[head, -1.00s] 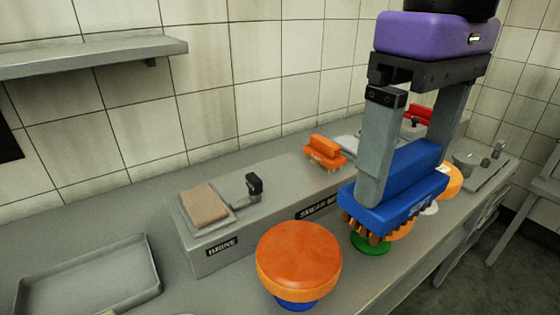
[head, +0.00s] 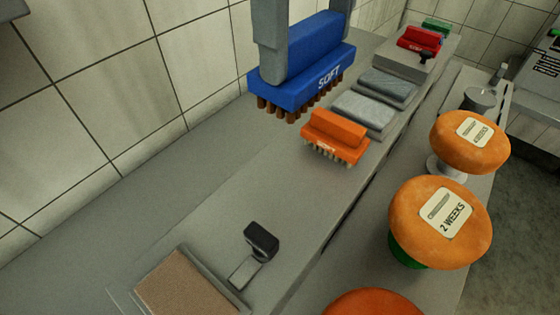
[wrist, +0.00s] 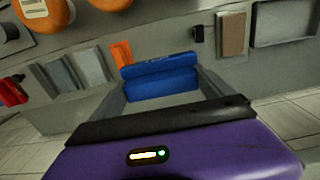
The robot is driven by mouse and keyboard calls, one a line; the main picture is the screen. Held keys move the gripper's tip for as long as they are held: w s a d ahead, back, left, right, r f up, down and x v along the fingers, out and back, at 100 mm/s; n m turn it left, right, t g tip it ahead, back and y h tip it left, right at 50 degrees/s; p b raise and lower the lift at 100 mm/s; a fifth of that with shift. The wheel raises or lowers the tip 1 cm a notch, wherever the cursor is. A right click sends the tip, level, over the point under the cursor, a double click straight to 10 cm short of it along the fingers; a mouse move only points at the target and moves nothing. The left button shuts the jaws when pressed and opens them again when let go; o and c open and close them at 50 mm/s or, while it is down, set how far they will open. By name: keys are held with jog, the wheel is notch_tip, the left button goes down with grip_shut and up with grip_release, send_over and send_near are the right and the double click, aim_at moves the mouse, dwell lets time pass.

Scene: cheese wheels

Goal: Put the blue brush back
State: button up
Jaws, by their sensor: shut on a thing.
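The blue brush (head: 308,75), marked SOFT, has brown bristles pointing down. My gripper (head: 300,45) is shut on its upper block and holds it in the air near the back wall, above and left of the orange brush in the head view. The wrist view also shows the blue brush (wrist: 160,78) between the two grey fingers. The orange brush (head: 335,135) rests on the raised grey ledge (head: 225,200). A red brush (head: 422,38) and a green brush (head: 437,24) sit farther along it.
Two grey pads (head: 364,112) lie beyond the orange brush. Cheese wheels (head: 440,222) marked with weeks stand on supports to the right. A black-handled part (head: 261,242) and a brown pad (head: 187,284) are nearer. The ledge is bare between these and the orange brush.

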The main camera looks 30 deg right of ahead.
aim_at(304, 96)
notch_tip(304, 96, down, 20)
jog(key=shift+r, duration=0.1)
dwell(0.5)
jog(key=shift+f+b, duration=0.2)
jog(key=shift+b, duration=0.2)
jog(key=o, duration=1.2)
jog(key=shift+c, duration=0.2)
jog(key=shift+r, duration=0.1)
notch_tip(304, 96, up, 12)
jog(key=shift+r, duration=0.1)
